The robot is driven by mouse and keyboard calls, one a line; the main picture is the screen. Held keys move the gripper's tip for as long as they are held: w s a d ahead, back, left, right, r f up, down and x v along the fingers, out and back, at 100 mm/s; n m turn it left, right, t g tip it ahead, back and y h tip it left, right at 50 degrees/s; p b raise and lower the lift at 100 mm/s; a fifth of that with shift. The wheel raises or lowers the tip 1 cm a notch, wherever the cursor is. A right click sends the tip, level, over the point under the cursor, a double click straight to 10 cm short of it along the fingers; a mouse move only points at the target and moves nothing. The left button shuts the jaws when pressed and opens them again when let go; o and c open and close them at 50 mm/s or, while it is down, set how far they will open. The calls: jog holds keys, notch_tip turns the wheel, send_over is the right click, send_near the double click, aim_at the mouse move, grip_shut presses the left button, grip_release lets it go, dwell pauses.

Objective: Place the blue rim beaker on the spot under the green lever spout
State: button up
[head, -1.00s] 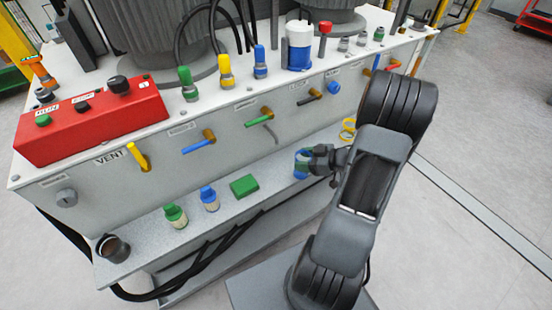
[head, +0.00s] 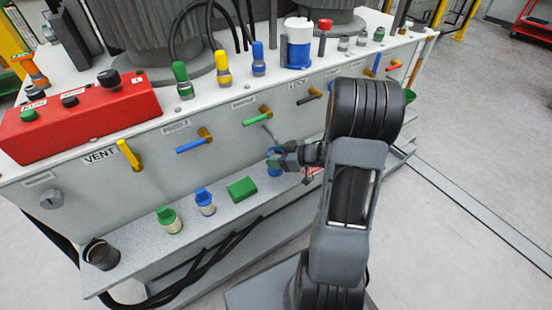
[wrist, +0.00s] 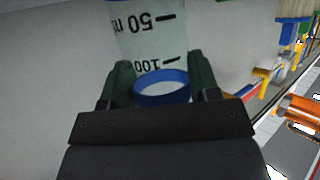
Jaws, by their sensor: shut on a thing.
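The blue rim beaker (head: 274,168) is in my gripper (head: 281,160), close in front of the panel's lower face. The wrist view shows its blue rim (wrist: 162,84) and clear, marked wall between the two dark fingers of my gripper (wrist: 160,88). The green lever (head: 256,116) sticks out of the panel, with a thin grey spout (head: 270,132) below it. The beaker is just below the spout's tip in the head view. It looks roughly upright. I cannot tell whether its base touches the shelf. The spot under the spout is not distinguishable.
The shelf (head: 140,240) holds a green block (head: 241,188) just left of the beaker, then a blue-capped bottle (head: 205,201), a green-capped bottle (head: 169,219) and a dark cup (head: 101,254). Blue (head: 194,146) and yellow (head: 129,155) levers project above. My arm hides the shelf's right part.

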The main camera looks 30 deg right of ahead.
dwell(0.3)
jog(key=o, duration=0.9)
jog(key=shift+f, duration=0.1)
jog(key=shift+s+d+r, duration=0.2)
jog(key=shift+r, duration=0.2)
jog(key=p+v, duration=0.4)
jog(key=v, duration=0.7)
jog(key=w+r+m+h, duration=0.5)
jog(key=w+r+h, duration=0.3)
jog(key=h, duration=0.4)
jog(key=s+a+r+m+g+y, duration=0.1)
jog(key=s+a+g, duration=0.6)
jog(key=s+a, duration=0.9)
jog(key=shift+a+r+m+y, duration=0.3)
jog(key=shift+a+m+y, duration=0.2)
jog(key=shift+m+y, duration=0.55)
